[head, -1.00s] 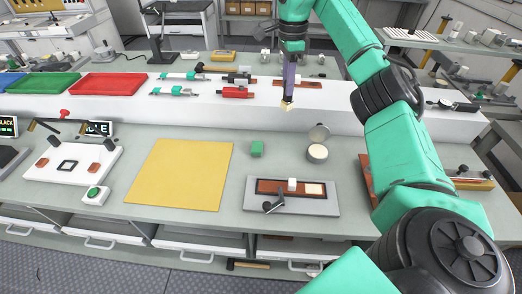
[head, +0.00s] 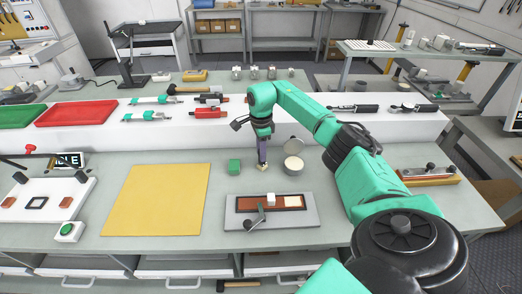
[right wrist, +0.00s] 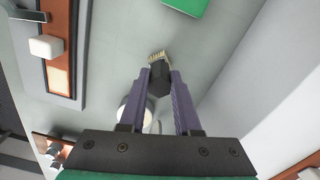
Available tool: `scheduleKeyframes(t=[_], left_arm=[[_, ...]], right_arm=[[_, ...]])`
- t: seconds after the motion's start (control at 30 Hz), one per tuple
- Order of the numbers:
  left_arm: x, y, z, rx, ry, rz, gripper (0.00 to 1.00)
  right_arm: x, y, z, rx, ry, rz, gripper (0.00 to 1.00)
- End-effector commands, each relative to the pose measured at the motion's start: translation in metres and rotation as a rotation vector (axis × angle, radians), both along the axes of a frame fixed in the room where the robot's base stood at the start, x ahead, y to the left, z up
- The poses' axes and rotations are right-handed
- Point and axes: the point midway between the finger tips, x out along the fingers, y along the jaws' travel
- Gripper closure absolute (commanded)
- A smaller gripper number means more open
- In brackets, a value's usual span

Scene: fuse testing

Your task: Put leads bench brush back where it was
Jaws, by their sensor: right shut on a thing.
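My right gripper (head: 262,150) is shut on a small brush with a dark handle and pale bristles (head: 262,167). The brush points bristles-down over the grey bench, between the green block (head: 234,166) and the round open tin (head: 293,165). In the right wrist view the two purple fingers (right wrist: 160,88) grip the black handle, and the bristles of the brush (right wrist: 157,57) stick out past their tips. I cannot tell whether the bristles touch the bench. My left gripper is not in view.
The grey fixture (head: 235,219) with a brown strip and white block stands in front of the gripper. A yellow mat (head: 155,200) lies to the left. Behind, a raised white shelf (head: 165,140) carries tools and red and green trays. The bench between mat and fixture is clear.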

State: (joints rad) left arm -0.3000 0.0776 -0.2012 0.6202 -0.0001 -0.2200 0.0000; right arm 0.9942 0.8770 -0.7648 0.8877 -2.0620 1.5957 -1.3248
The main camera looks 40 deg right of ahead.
Motion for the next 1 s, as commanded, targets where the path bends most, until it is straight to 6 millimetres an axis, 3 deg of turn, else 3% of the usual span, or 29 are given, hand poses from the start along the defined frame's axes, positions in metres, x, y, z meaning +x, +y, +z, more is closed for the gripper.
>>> scheduleKeyframes(t=[0.1,0.13,0.2,0.47,0.63,0.77,1.0], left_arm=[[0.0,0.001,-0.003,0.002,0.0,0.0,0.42],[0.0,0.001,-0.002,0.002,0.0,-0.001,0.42],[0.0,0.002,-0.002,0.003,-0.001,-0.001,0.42],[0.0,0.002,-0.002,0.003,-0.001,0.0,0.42],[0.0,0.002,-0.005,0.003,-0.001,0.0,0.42],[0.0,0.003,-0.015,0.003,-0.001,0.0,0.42],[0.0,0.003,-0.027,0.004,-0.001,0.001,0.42]], right_arm=[[0.0,0.0,-0.004,0.0,0.0,0.0,1.0],[0.0,0.0,-0.003,0.0,0.0,0.0,0.57],[0.0,0.0,-0.002,0.0,0.0,0.0,0.39],[0.0,0.0,-0.002,0.0,0.0,0.0,0.39],[0.001,0.0,0.009,0.0,-0.003,0.001,0.39],[0.002,0.0,0.036,-0.002,-0.007,0.001,0.39],[0.001,0.0,0.099,0.0,-0.006,0.0,0.39]])
